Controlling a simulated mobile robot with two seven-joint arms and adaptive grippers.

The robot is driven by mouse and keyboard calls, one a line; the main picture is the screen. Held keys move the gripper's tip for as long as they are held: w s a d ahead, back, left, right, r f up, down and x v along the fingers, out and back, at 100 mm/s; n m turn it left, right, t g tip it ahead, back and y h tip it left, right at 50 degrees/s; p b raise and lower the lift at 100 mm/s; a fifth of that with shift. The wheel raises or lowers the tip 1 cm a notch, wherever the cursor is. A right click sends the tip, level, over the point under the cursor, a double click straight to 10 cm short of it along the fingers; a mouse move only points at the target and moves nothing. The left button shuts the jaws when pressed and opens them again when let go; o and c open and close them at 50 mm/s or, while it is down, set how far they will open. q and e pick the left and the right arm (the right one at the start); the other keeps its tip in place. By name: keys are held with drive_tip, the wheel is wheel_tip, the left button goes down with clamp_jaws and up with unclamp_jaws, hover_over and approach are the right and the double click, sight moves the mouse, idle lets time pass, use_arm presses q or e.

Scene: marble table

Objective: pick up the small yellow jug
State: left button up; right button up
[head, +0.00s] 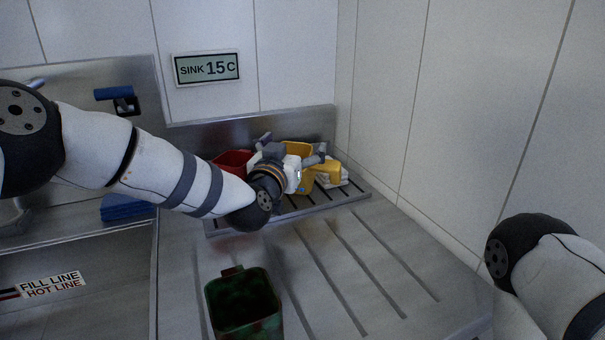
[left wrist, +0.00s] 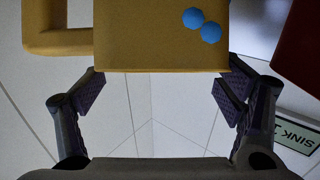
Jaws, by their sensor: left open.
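The small yellow jug (head: 306,183) stands on the dark ribbed rack at the back of the counter, partly hidden behind my left gripper. Its handle points right. In the left wrist view the yellow jug (left wrist: 150,40) fills the top middle, with two blue dots on its side and its handle at the left. My left gripper (head: 291,150) is open at the jug, and its fingers (left wrist: 162,88) also show in the left wrist view, spread to either side of the jug's edge. I cannot tell whether they touch it. My right gripper is out of view.
A red container (head: 231,160) stands left of the jug, and a white stack (head: 338,182) lies to its right. A dark green container (head: 243,305) stands nearer on the grooved drainboard (head: 340,270). The sink is at the left, and walls close off the back and right.

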use_arm(q)
drive_tip(key=shift+w+d+f, duration=0.2)
drive_tip(key=shift+w+f, duration=0.2)
drive_tip(key=shift+w, duration=0.4)
drive_tip(key=shift+w+r, duration=0.2)
drive_tip(key=shift+r, duration=0.2)
drive_tip(key=c, duration=1.7)
drive_tip(key=shift+c, duration=0.4)
drive_tip(key=shift+r, duration=0.1)
